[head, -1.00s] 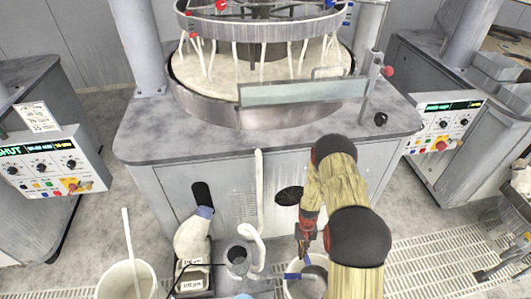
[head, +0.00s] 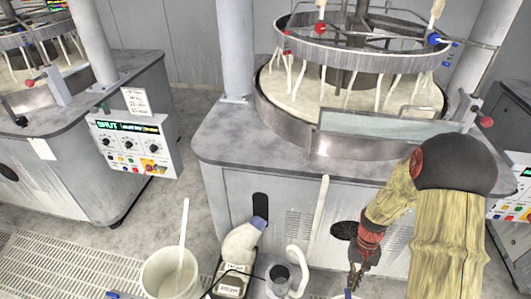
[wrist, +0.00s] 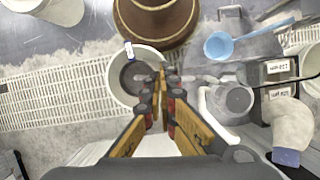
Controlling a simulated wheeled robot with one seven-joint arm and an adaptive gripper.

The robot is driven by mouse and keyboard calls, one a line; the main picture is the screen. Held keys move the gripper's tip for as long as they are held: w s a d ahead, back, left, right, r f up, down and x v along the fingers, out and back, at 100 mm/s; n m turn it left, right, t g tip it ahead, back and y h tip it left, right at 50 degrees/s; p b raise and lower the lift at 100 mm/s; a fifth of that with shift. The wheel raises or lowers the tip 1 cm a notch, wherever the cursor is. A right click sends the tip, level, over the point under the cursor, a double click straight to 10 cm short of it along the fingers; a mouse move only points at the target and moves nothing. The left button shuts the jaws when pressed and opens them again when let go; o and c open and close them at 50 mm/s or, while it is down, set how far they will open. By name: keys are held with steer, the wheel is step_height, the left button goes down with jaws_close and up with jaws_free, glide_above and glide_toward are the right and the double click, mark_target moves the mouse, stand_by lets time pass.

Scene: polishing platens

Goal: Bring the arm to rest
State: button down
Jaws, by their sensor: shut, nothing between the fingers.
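My gripper (head: 355,280) hangs low at the bottom right of the head view, in front of the grey polishing machine. It is shut and empty, with its fingers pointing down. In the wrist view the closed yellow-and-black fingers (wrist: 160,78) overlap the rim of a pale bucket (wrist: 117,88) with dark contents; the height between them is unclear. My arm is bent, with its dark elbow at the right of the head view.
A polishing machine (head: 290,145) with a ring-shaped platen fills the centre. A brown barrel-like container (wrist: 155,18) and blue scoop (wrist: 228,45) lie near the fingers.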

steer(key=s+a+r+n+t, duration=0.1)
steer(key=s+a+r+t, duration=0.2)
steer(key=r, duration=0.9)
steer(key=s+a+r+n+t+h, duration=0.1)
steer(key=s+a+r+t, duration=0.2)
steer(key=r, duration=1)
steer(key=s+a+r+n+t, duration=0.1)
steer(key=s+a+r+t, duration=0.1)
steer(key=r, duration=1)
steer(key=a+t, duration=0.1)
steer(key=a, duration=0.1)
steer(key=shift+s+a+r+n+t, duration=0.3)
steer(key=shift+s+a+r, duration=0.05)
steer(key=shift+s+a, duration=0.05)
steer(key=shift+a, duration=0.15)
